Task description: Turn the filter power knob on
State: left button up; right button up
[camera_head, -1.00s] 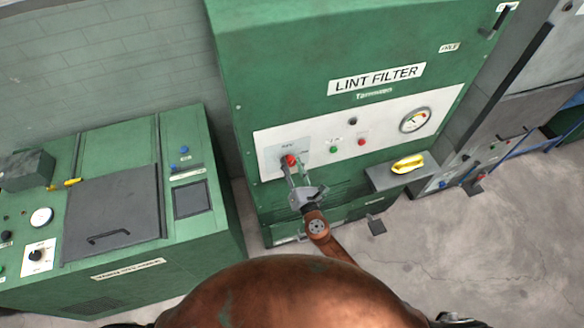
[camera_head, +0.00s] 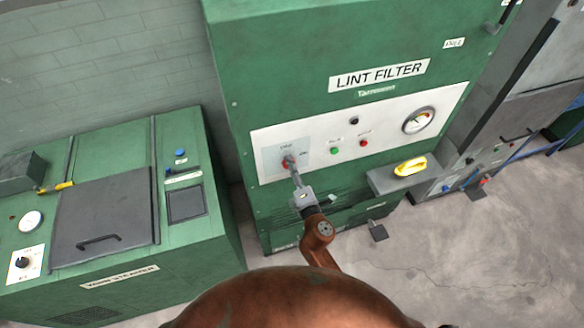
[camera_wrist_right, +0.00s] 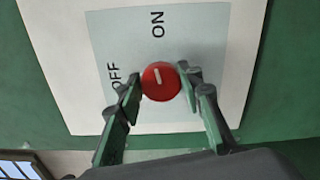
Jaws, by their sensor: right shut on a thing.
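The red filter power knob (camera_head: 287,161) sits on the white panel of the green lint filter (camera_head: 290,60). My right gripper (camera_head: 290,165) reaches up to the panel. In the wrist view its two fingers (camera_wrist_right: 160,85) are shut on the knob from either side. My left gripper is not in view.
Right of the knob are green (camera_head: 334,150) and red (camera_head: 363,143) buttons and a gauge (camera_head: 419,120). A yellow object (camera_head: 410,166) lies on a grey ledge. A green yarn steamer (camera_head: 120,240) stands at the left. Open floor (camera_head: 450,250) is at the right.

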jog(key=shift+f+m, duration=0.1)
jog(key=shift+m, duration=1)
jog(key=o, duration=1.1)
jog(key=v, duration=1.2)
